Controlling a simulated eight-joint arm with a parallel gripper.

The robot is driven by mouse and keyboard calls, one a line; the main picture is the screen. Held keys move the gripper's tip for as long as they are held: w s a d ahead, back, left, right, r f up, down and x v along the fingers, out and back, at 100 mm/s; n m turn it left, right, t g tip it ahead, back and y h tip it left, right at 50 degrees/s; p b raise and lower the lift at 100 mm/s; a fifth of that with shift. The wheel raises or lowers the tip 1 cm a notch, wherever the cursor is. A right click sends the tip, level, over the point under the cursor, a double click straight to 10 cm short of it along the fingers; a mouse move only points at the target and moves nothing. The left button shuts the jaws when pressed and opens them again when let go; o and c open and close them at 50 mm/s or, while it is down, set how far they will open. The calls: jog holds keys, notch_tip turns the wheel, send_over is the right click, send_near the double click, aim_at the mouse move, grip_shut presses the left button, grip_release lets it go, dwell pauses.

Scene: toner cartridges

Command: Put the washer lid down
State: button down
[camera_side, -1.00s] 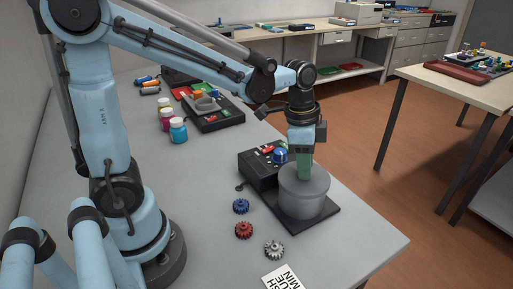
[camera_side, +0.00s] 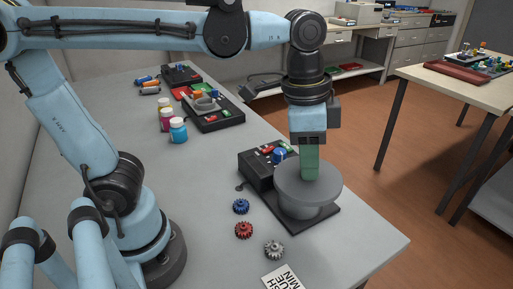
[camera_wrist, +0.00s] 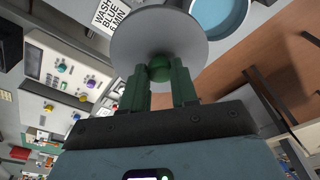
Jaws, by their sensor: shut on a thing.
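The washer lid (camera_side: 325,186) is a flat grey disc, raised above the grey washer drum (camera_side: 302,208) in the side view. In the wrist view the lid (camera_wrist: 150,32) hangs beyond my fingers, with its green knob (camera_wrist: 158,69) between them. My gripper (camera_side: 309,173) points down with its green fingers shut on that knob; the fingers (camera_wrist: 158,76) also show in the wrist view. The wrist view shows the open drum (camera_wrist: 222,12) with blue inside, to the right of the lid. In the side view the lid hides the drum's top.
A black control box (camera_side: 258,172) with coloured knobs stands behind the drum. A printed card (camera_side: 283,278) lies at the front. Capped bottles (camera_side: 178,131) stand farther back.

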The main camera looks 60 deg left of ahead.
jog(key=s+a+f+n, duration=0.3)
jog(key=a+f+n, duration=0.1)
jog(key=a, duration=0.4)
jog(key=s+a+f+n+y, duration=0.1)
jog(key=s+a+f+n, duration=0.2)
jog(key=a+f+n, duration=0.2)
jog(key=s+a+f+n+y, duration=0.1)
jog(key=s+a+f+n, duration=0.2)
jog(key=a+n, duration=0.5)
jog(key=shift+a+f, duration=0.25)
jog(key=shift+a, duration=0.65)
jog(key=shift+a+f, duration=0.2)
jog(key=shift+a, duration=0.65)
jog(key=shift+a+f, duration=0.25)
jog(key=shift+a, duration=0.65)
jog(key=shift+f, duration=2)
jog(key=shift+f, duration=0.1)
jog(key=c, duration=0.9)
grip_release()
jog(key=shift+o, duration=0.2)
